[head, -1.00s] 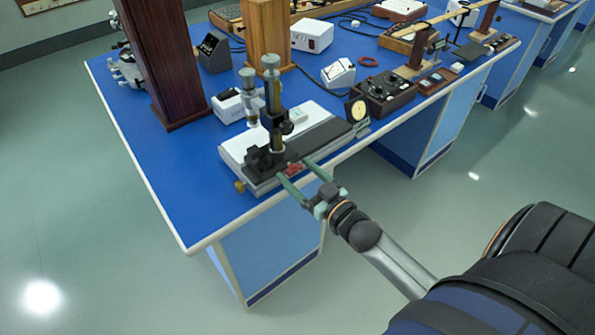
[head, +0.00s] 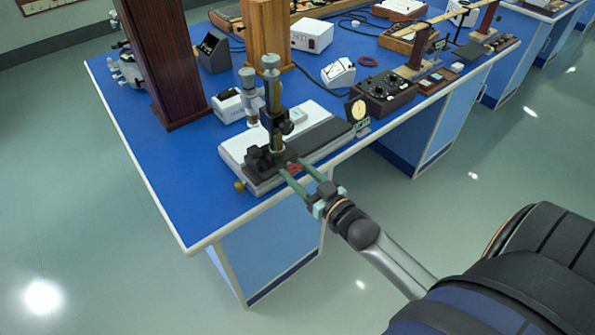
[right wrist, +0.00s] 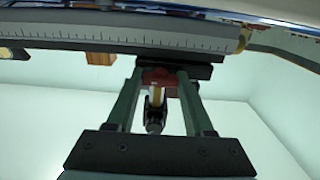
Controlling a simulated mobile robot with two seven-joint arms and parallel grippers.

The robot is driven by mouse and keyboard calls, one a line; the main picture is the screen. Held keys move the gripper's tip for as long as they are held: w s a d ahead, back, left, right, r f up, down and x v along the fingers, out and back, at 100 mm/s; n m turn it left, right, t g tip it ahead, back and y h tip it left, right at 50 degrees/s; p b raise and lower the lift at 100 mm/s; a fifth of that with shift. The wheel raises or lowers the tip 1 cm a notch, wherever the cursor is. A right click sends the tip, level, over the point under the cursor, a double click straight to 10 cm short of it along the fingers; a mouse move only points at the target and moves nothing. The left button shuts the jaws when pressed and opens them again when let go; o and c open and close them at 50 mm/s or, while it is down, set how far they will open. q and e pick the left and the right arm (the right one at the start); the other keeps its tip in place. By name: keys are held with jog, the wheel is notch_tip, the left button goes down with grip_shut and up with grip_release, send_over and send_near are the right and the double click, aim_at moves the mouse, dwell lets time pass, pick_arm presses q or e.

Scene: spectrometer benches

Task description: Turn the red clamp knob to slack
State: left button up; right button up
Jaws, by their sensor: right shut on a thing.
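The red clamp knob (right wrist: 158,77) sits between my right gripper's fingers in the right wrist view, under the edge of the scaled rail. In the head view the red knob (head: 294,168) shows at the front edge of the instrument base (head: 235,148), below the upright microscope (head: 272,105). My right gripper (head: 292,172) reaches in from the lower right and is shut on the knob, one green finger on each side. The knob's turn angle cannot be read. My left gripper is out of view.
Two dark and light wooden posts (head: 155,60) stand behind the instrument on the blue bench (head: 150,160). A brass knob (head: 239,186) sticks out at the base's left end. A dial gauge (head: 358,110) and a black control box (head: 385,95) stand to the right. Floor in front is clear.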

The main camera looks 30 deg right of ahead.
grip_shut()
jog(key=shift+n, duration=0.3)
jog(key=n+p, duration=0.1)
jog(key=n, duration=0.2)
jog(key=n+p, duration=0.1)
jog(key=n, duration=0.3)
jog(key=shift+n, duration=0.4)
jog(key=n, duration=0.4)
jog(key=shift+n+b, duration=0.3)
jog(key=shift+n, duration=2.5)
jog(key=o, duration=1.2)
grip_release()
